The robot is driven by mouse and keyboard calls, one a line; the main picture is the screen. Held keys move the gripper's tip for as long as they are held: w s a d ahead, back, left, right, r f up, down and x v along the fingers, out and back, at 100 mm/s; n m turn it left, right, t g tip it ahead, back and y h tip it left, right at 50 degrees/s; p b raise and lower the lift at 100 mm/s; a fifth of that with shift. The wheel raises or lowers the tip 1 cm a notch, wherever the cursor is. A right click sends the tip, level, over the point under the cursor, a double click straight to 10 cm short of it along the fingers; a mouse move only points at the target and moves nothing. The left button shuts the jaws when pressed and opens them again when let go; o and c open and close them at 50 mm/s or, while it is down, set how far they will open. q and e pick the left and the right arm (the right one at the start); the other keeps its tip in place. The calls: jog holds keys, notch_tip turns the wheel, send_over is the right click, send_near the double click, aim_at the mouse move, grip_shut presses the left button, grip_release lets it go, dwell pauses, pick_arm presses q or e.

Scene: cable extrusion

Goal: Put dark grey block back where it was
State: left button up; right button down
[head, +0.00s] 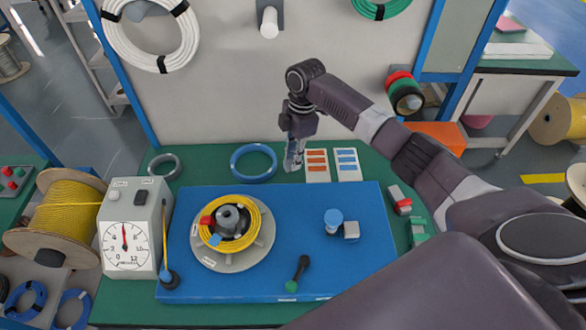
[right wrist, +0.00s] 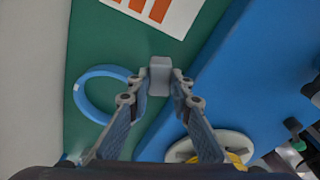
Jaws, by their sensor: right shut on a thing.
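My right gripper (head: 293,160) is over the back of the green table, just left of the striped cards. In the right wrist view its fingers (right wrist: 162,86) are shut on a small grey block (right wrist: 160,68), taken as the dark grey block. The block shows between the fingertips, over green table surface between the blue ring and the blue board's edge. In the head view I cannot make out the block at the gripper. Whether it touches the table I cannot tell. My left gripper is in neither view.
The blue ring (head: 254,162) lies left of the gripper; the orange-striped card (head: 317,164) is to its right. The blue board (head: 290,215) in front bears a yellow cable coil (head: 257,225), a blue-topped cylinder (head: 333,218) and a green-tipped black handle (head: 299,270). A grey wall stands behind.

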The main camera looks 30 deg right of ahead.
jog(key=shift+f, duration=2.4)
jog(key=shift+f, duration=0.15)
jog(key=c, duration=1.7)
grip_release()
jog(key=shift+c, duration=0.2)
jog(key=r, duration=0.4)
jog(key=d+r, duration=0.1)
jog(key=r, duration=0.7)
jog(key=shift+d+r+b, duration=0.15)
jog(key=shift+d+b, duration=0.05)
jog(key=shift+b, duration=0.2)
